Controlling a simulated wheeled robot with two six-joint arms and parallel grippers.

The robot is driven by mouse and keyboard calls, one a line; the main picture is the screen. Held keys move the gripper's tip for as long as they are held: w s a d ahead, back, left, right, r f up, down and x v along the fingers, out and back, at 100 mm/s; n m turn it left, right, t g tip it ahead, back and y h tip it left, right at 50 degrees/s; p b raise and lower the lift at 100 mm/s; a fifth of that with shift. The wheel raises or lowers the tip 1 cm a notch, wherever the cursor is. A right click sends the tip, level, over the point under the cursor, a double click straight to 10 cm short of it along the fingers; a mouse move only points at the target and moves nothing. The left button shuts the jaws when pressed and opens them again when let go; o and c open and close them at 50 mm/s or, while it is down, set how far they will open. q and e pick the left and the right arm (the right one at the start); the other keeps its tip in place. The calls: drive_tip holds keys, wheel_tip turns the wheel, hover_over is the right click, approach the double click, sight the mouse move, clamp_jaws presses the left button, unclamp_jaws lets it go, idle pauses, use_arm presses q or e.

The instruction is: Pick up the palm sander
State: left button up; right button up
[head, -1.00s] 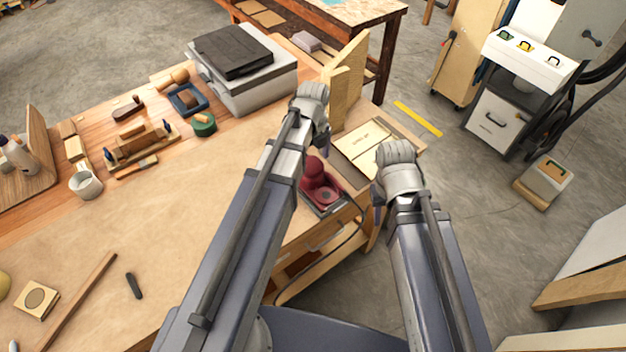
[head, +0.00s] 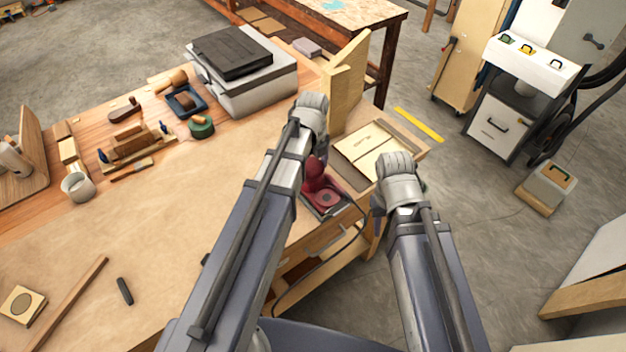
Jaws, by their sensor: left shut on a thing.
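The palm sander (head: 327,196) is dark red with a rounded knob and sits at the right edge of the workbench, partly behind my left forearm. My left gripper (head: 323,150) is down by the sander's knob and is shut on it; the arm and wrist hide most of the contact. I cannot tell any gap between the sander and the surface below it. My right gripper (head: 379,203) hangs right of the sander, beyond the bench edge. Its fingers are mostly hidden behind its wrist, and I see nothing in it.
An upright wooden form (head: 347,88) stands just beyond my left wrist. A shallow box with pale panels (head: 368,148) lies behind my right wrist. A dark cord (head: 345,243) hangs below the bench edge.

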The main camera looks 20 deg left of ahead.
use_arm(q)
clamp_jaws()
drive_tip(key=shift+r, duration=0.2)
use_arm(e)
drive_tip(key=shift+r, duration=0.2)
